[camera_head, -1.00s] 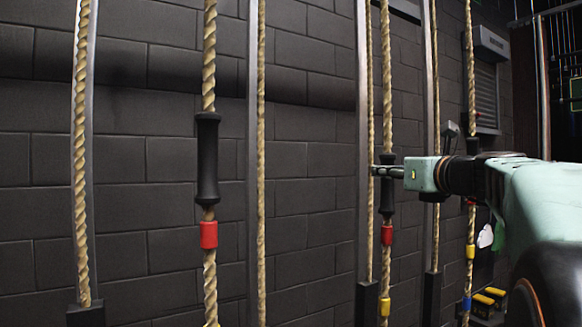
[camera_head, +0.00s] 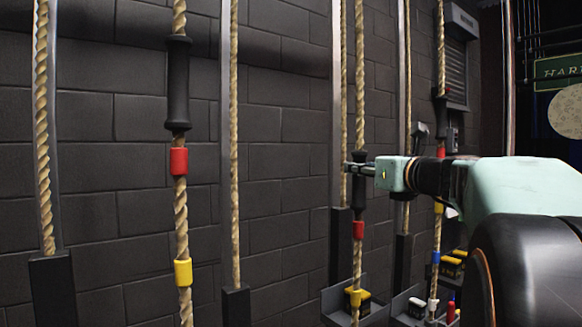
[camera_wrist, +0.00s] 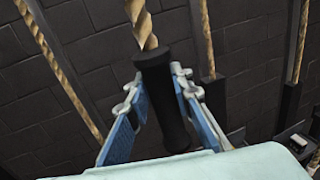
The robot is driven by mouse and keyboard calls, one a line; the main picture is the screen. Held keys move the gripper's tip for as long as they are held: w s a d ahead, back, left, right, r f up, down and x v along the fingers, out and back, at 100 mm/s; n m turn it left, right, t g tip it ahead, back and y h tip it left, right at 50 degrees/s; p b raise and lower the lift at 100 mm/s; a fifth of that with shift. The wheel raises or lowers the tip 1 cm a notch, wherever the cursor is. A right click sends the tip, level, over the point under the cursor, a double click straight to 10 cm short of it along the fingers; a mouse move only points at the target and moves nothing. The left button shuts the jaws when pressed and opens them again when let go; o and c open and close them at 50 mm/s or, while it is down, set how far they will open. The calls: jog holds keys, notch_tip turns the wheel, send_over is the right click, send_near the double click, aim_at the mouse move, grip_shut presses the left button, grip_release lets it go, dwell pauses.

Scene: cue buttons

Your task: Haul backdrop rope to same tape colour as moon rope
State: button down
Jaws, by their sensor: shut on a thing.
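My gripper (camera_head: 351,168) is shut on the black handle (camera_head: 358,200) of the middle rope (camera_head: 359,90). In the wrist view the fingers (camera_wrist: 159,80) stand on both sides of this handle (camera_wrist: 168,115). Below the handle are red tape (camera_head: 358,230) and yellow tape (camera_head: 354,298). The near left rope has a black handle (camera_head: 178,85), red tape (camera_head: 179,161) and yellow tape (camera_head: 183,272). The far right rope has a handle (camera_head: 440,110), with red (camera_head: 440,151), yellow (camera_head: 438,208) and blue tape (camera_head: 435,257) below. I see no readable rope names.
Metal rails and thinner rope lengths (camera_head: 234,150) run beside the ropes along a dark block wall. Small trays (camera_head: 372,313) sit low behind the ropes. A pale round disc (camera_head: 566,110) and a green sign (camera_head: 558,68) with partly cut-off lettering show at right.

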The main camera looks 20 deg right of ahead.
aim_at(362, 124)
jog(key=c, duration=1.7)
grip_release()
jog(key=shift+r, duration=0.1)
notch_tip(362, 124, up, 10)
jog(key=shift+f, duration=0.1)
